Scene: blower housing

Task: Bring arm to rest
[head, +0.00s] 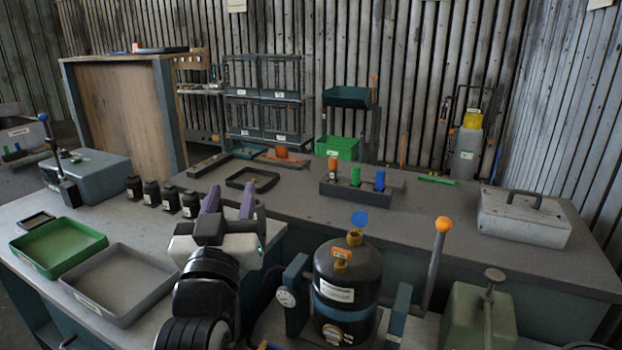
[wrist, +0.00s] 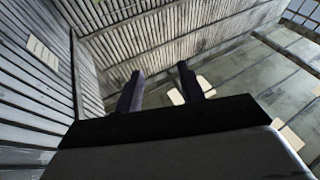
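My gripper (head: 229,200) is raised over the near bench, left of the black blower housing, with its two purple fingers apart. Nothing shows between the fingers. In the wrist view, the gripper (wrist: 160,71) also shows two spread, empty fingers, with corrugated walls and pale panels beyond them. My arm rises from the bottom of the head view and hides part of the bench behind it.
The black housing (head: 346,282) stands close to the right, with an orange-knobbed lever (head: 436,258) beside it. A green tray (head: 60,246) and grey tray (head: 118,282) lie left. Black bottles (head: 152,193) stand behind. A grey toolbox (head: 524,219) sits far right.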

